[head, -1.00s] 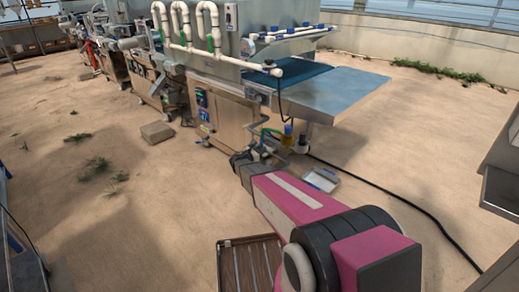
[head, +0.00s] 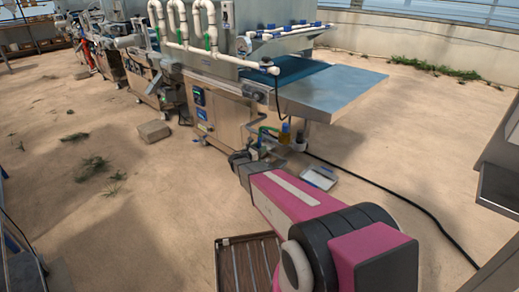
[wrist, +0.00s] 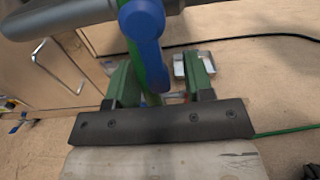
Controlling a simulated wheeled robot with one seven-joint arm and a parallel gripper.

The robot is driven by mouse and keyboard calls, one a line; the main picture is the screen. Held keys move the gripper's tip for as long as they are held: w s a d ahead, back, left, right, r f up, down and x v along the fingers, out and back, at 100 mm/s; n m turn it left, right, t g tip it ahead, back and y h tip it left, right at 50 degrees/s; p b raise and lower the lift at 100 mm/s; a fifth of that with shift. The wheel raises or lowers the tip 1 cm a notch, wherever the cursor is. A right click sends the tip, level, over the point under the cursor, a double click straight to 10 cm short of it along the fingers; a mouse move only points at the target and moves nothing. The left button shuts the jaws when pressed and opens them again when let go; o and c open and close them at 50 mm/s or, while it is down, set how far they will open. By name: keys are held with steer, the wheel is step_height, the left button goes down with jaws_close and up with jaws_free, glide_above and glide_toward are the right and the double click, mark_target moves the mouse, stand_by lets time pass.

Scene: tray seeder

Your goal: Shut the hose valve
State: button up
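A blue valve handle (wrist: 142,22) with a green hose or pipe (wrist: 134,62) beside it stands in front of my gripper (wrist: 158,82) in the wrist view. The two green fingers are apart, with the lower blue and green parts showing between them. I cannot tell whether either finger touches them. A grey pipe crosses behind the handle.
The seeding machine (head: 228,118) has a flat metal shelf (head: 325,92) overhanging on the right. A shallow metal tray (head: 320,177) lies on the floor near my gripper. A black cable (head: 400,203) runs right. A slatted crate (head: 247,262) is in front. Open floor lies left.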

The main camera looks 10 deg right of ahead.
steer(key=v, duration=1)
steer(key=shift+s+a, duration=0.25)
steer(key=shift+a, duration=0.05)
steer(key=s+d+m+g+y, duration=0.5)
steer(key=s+d+m+g, duration=0.35)
steer(key=s+m, duration=0.45)
steer(key=s+a+r+m+g+y, duration=0.1)
steer(key=s+r+m+y, duration=0.1)
steer(key=s+m+y, duration=0.2)
steer(key=s+a+r+m+g+y, duration=0.1)
steer(key=s+r+m+y, duration=0.1)
steer(key=s+m+y, duration=0.3)
steer(key=shift+s+a+r+m+y, duration=0.35)
steer(key=shift+s+m, duration=1.35)
steer(key=shift+s, duration=0.5)
